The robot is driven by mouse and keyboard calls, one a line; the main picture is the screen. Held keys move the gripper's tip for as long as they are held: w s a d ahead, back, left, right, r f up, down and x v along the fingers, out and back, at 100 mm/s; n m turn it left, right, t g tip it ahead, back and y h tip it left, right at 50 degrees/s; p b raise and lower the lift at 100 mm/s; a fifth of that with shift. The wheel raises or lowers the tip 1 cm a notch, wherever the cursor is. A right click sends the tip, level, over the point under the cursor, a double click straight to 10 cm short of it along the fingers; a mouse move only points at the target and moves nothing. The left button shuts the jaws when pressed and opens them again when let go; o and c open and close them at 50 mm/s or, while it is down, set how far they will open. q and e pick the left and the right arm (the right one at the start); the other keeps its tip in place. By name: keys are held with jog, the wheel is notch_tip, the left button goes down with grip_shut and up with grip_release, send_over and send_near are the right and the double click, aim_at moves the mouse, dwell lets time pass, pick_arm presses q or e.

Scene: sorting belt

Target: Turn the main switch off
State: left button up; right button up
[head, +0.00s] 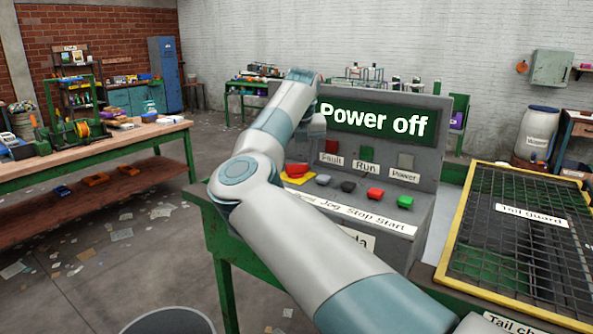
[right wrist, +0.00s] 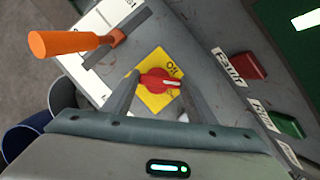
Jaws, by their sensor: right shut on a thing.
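The main switch (right wrist: 153,82) is a red rotary knob on a yellow plate (right wrist: 148,101) in the right wrist view. It lies roughly crosswise there, its white mark at the right end, with partly covered lettering beside it. My right gripper (right wrist: 159,88) has its two fingers on either side of the knob and is shut on it. In the head view my right arm hides the switch. The console's display (head: 375,122) reads "Power off". The Power lamp (head: 405,160) looks dull. My left gripper is not in view.
An orange handle (right wrist: 70,43) stands up close to the gripper. The Fault lamp (right wrist: 249,66) and Run lamp (right wrist: 286,125) are beside it. A red button on yellow (head: 297,170) and several push buttons line the console. A yellow-framed tail guard (head: 531,213) is at right.

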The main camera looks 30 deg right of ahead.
jog(key=n+b, duration=0.1)
jog(key=n+y+b, duration=0.1)
jog(key=shift+d+f+n, duration=0.15)
jog(key=shift+d+n, duration=0.05)
jog(key=shift+n, duration=0.2)
jog(key=shift+n+b, duration=0.4)
jog(key=shift+n, duration=0.1)
jog(key=n+y+b, duration=0.1)
jog(key=n, duration=0.1)
jog(key=shift+d+n, duration=0.1)
jog(key=shift+n, duration=0.2)
jog(key=shift+w+r+n+y, duration=0.1)
jog(key=shift+r+n+y, duration=0.1)
jog(key=shift+n+y, duration=0.5)
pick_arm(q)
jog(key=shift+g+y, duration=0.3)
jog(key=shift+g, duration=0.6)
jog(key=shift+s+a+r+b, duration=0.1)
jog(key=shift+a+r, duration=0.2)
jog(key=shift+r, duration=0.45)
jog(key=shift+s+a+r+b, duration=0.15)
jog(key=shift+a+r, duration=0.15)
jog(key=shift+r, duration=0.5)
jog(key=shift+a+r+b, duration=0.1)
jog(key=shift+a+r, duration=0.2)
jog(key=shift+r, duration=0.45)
pick_arm(e)
jog(key=shift+n, duration=1)
jog(key=o, duration=1.1)
jog(key=shift+c, duration=0.2)
